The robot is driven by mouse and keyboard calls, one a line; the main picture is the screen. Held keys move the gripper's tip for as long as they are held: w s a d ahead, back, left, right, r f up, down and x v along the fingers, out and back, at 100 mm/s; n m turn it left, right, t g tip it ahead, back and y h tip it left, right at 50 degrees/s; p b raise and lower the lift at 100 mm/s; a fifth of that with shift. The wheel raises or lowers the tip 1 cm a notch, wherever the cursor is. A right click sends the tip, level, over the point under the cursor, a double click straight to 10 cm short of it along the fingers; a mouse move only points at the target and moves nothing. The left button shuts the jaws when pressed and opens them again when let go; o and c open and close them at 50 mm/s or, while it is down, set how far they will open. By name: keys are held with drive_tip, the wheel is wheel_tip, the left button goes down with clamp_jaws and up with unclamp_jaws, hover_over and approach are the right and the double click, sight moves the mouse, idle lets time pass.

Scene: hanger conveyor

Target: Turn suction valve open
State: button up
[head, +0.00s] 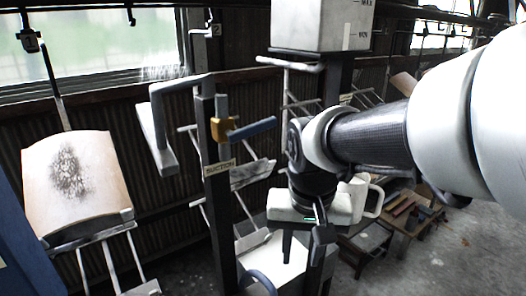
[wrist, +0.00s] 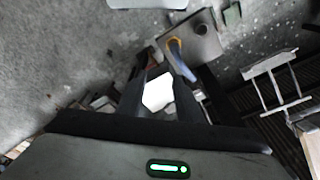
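The suction valve has a brass-yellow body (head: 222,129) on a dark upright post, above a small sign reading SUCTION (head: 220,168). Its blue lever (head: 252,128) sticks out to the right, nearly level and tilted slightly up. My gripper (head: 304,262) points down, to the right of and below the lever, apart from it. In the wrist view its two dark fingers (wrist: 160,92) stand apart with a gap between them, and a white surface shows behind the gap.
A grey angled pipe (head: 158,125) stands left of the post. A stained curved panel (head: 75,180) hangs at the left. A white box tank (head: 320,25) is above my arm. A white jug (head: 362,198) and a low wooden table (head: 405,225) are at the right. Open floor lies at the lower right.

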drive_tip(key=w+a+f+g, duration=0.1)
drive_tip(key=w+a+f, duration=0.1)
drive_tip(key=a+f, duration=0.1)
drive_tip(key=shift+w+a+f+m+g, duration=0.2)
drive_tip(key=shift+a+f+m+g, duration=0.15)
drive_tip(key=shift+f, duration=0.25)
